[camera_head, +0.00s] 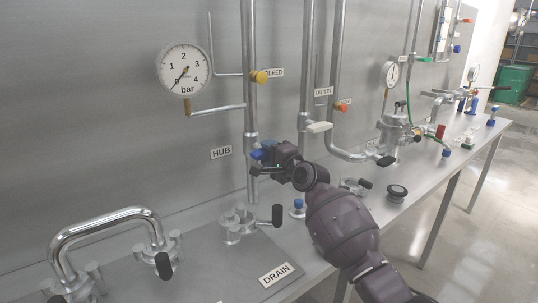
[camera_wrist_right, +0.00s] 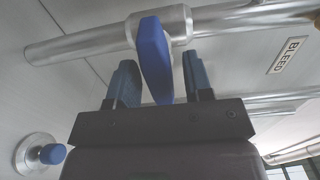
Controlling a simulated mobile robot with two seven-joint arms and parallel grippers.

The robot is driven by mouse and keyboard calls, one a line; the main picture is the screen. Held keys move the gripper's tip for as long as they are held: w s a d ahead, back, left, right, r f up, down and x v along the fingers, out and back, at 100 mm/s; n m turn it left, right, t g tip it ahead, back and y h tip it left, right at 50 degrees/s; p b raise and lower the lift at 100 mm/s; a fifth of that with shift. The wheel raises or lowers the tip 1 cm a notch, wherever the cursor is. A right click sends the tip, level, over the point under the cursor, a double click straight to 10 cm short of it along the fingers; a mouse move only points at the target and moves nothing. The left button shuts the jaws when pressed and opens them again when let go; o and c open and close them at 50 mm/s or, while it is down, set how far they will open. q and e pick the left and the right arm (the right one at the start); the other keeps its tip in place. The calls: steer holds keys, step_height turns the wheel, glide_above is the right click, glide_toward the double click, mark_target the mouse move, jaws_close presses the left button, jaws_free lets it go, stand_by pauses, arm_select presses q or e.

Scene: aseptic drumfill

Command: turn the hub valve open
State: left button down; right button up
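The hub valve has a blue handle (camera_head: 257,155) on the vertical steel pipe, just right of the HUB label (camera_head: 221,152). In the right wrist view the blue handle (camera_wrist_right: 153,48) hangs from a round collar on the pipe, its lower end reaching between my fingers. My right gripper (camera_head: 266,158) is at the handle. Contact is not apparent. My left gripper is not in view.
A pressure gauge (camera_head: 185,69) and a yellow bleed knob (camera_head: 260,77) sit above on the panel. A white lever (camera_head: 319,127) is close right of my gripper. A bent pipe (camera_head: 105,218) and a DRAIN plate (camera_head: 275,275) are on the bench. The floor at right is clear.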

jaws_close()
